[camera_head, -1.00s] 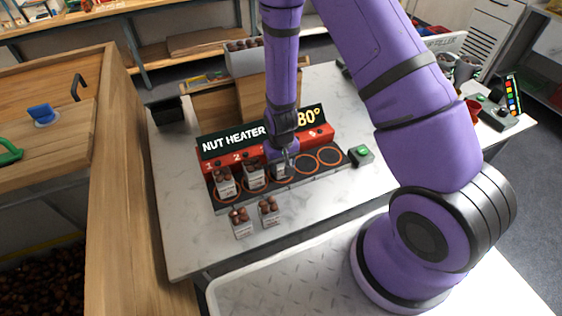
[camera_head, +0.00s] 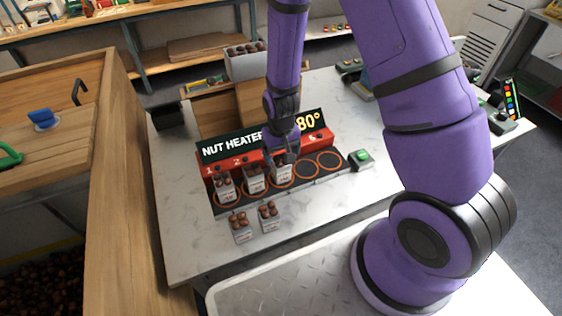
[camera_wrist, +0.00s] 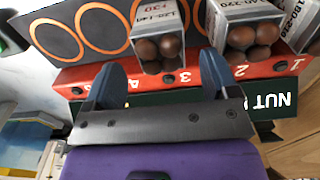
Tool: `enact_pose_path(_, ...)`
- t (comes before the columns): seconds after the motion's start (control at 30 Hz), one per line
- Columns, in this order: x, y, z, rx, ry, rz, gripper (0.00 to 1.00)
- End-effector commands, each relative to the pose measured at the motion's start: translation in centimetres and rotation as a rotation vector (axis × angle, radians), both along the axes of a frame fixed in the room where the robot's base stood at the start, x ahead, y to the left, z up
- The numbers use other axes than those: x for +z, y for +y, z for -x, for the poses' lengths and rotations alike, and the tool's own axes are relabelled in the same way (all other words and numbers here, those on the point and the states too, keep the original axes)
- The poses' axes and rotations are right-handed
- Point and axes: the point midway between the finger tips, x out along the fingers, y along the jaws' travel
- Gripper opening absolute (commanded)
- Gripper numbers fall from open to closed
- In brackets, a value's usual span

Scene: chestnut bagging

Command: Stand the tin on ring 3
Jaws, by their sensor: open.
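A small pale tin (camera_head: 282,174) with chestnuts in it stands upright on ring 3 of the nut heater (camera_head: 318,178), the third ring from the left. It also shows in the wrist view (camera_wrist: 156,22), with chestnuts in its open top. My gripper (camera_head: 284,157) is open just above and behind this tin. In the wrist view its two fingers (camera_wrist: 162,78) are spread apart and the tin shows beyond them, not gripped. The gripper partly hides the tin's top in the head view.
Similar filled tins stand on ring 1 (camera_head: 225,190) and ring 2 (camera_head: 254,181). Two more tins (camera_head: 241,231) (camera_head: 269,219) stand on the white counter (camera_head: 330,208) in front. The two right rings (camera_head: 329,161) are empty. A green button box (camera_head: 361,159) sits right of the heater.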

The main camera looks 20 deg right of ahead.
Motion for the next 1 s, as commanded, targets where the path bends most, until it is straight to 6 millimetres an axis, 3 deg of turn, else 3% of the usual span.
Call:
enact_pose_path(0.3,4.4,0.0,-0.1,0.001,-0.003,0.000,0.81)
enact_pose_path(0.73,6.8,-0.1,-0.1,-0.001,-0.013,-0.006,0.81)
enact_pose_path(0.87,10.2,-0.4,-0.2,-0.001,-0.045,-0.019,0.81)
enact_pose_path(1.0,15.2,-1.0,0.3,-0.001,-0.092,-0.035,0.81)
